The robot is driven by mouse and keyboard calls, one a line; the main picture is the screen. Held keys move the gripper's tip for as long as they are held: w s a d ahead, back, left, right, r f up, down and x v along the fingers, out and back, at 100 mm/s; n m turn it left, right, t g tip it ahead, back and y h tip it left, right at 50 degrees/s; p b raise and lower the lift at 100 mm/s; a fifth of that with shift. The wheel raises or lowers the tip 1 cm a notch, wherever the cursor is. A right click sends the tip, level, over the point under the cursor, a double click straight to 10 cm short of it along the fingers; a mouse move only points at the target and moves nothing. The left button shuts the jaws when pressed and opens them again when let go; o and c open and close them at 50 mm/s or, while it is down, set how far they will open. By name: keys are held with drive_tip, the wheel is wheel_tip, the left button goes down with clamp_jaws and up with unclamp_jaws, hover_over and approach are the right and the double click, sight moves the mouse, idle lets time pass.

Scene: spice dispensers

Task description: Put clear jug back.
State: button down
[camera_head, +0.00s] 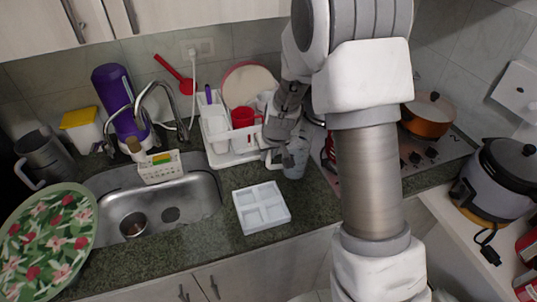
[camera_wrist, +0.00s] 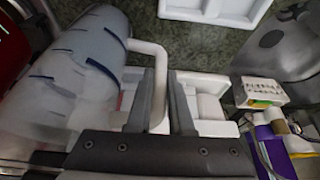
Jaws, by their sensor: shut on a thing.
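The clear jug (camera_head: 297,160) is a translucent cup with faint blue marks and a pale handle. In the head view it is right of the white dish rack (camera_head: 238,150), over the counter. I cannot tell whether its base touches the counter. My gripper (camera_head: 270,158) is at its left side. In the wrist view the jug (camera_wrist: 65,75) lies tilted across the left, and its handle runs between the two fingers of my gripper (camera_wrist: 163,85). The fingers are shut on the handle. My arm hides part of the area behind the jug.
A white compartment tray (camera_head: 262,207) lies on the counter in front. The rack holds a red cup (camera_head: 244,118) and other dishes. The sink (camera_head: 190,192) is to the left. The stove with an orange pot (camera_head: 427,120) is to the right.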

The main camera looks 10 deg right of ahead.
drive_tip(key=shift+f, duration=0.1)
drive_tip(key=shift+f, duration=0.1)
drive_tip(key=c, duration=0.8)
unclamp_jaws()
